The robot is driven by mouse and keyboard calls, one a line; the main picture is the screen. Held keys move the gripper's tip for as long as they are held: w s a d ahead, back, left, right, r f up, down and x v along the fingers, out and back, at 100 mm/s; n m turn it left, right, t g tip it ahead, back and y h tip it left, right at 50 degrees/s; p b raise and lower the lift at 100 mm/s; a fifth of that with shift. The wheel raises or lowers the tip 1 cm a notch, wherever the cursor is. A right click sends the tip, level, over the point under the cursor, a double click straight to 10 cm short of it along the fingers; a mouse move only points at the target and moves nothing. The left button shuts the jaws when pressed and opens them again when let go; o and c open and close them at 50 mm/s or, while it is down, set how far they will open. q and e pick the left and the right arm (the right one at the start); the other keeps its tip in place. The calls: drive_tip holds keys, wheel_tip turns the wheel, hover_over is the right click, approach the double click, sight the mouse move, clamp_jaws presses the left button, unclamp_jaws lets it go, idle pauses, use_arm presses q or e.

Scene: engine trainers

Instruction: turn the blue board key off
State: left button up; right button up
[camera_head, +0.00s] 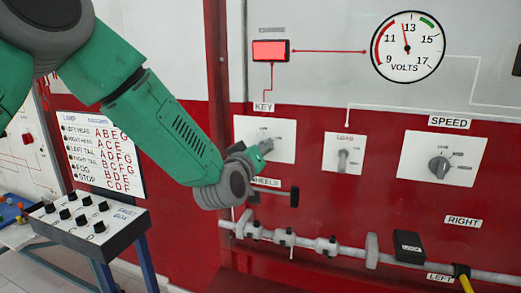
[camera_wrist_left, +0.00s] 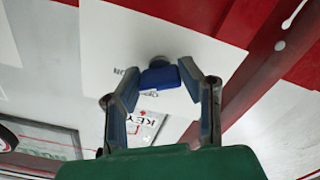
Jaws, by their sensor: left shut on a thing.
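The blue key (camera_wrist_left: 160,78) shows in the left wrist view between my two fingertips, in front of the white key plate (camera_wrist_left: 190,35). My left gripper (camera_head: 262,147) is shut on the blue key, with one finger on each side of it. In the head view the white key plate (camera_head: 283,129) sits under the KEY label (camera_head: 264,106) on the red and white board. My gripper covers the key there, so its exact angle is hard to read. My right gripper is not in view.
A lit red CHARGE lamp (camera_head: 271,50) and a volts gauge (camera_head: 408,47) are above. The LOAD switch (camera_head: 343,158) and SPEED knob (camera_head: 439,166) sit to the right. A grey rail (camera_head: 330,247) runs below. A fault box (camera_head: 90,222) stands at left.

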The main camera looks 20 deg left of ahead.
use_arm(q)
drive_tip(key=shift+f, duration=0.15)
drive_tip(key=shift+f+n+b, duration=0.1)
drive_tip(key=shift+n+b, duration=0.75)
drive_tip(key=shift+n, duration=0.15)
drive_tip(key=n+b, duration=0.3)
drive_tip(key=n, duration=0.1)
drive_tip(key=shift+f+n, duration=0.15)
drive_tip(key=shift+n, duration=0.15)
drive_tip(key=n+b, duration=0.4)
drive_tip(key=n, duration=0.1)
drive_tip(key=shift+n+b, duration=0.3)
drive_tip(key=o, duration=1.1)
drive_tip(key=shift+r, duration=0.2)
